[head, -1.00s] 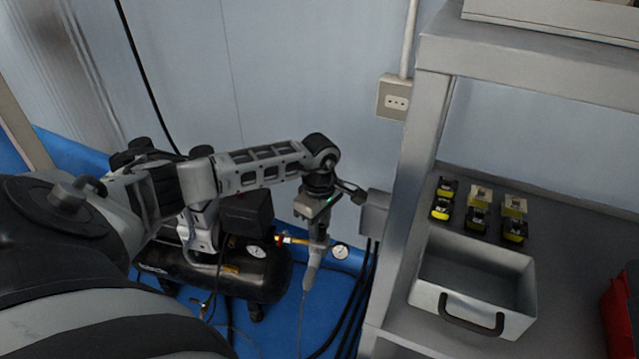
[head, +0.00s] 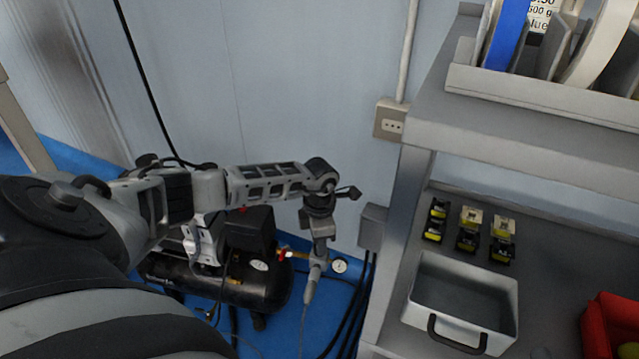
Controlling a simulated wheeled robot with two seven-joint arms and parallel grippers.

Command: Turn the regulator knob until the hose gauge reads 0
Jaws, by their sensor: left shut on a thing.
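My left gripper (head: 318,238) points down at the top of the grey regulator (head: 315,268), beside the compressor. It is shut on the regulator knob, which the jaws hide. The hose gauge (head: 339,265) is a small white round dial just right of the regulator; its needle is too small to read. A red and brass fitting (head: 287,253) joins the regulator on its left. A thin hose (head: 303,325) hangs below the regulator. My right gripper is not in view.
The black compressor tank (head: 215,285) stands on the blue floor, with its own gauge (head: 258,265). A grey shelf unit (head: 400,215) rises close on the right, holding a metal bin (head: 425,312), several small yellow-black parts and a red bin (head: 605,325). Black cables (head: 352,320) run beside its leg.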

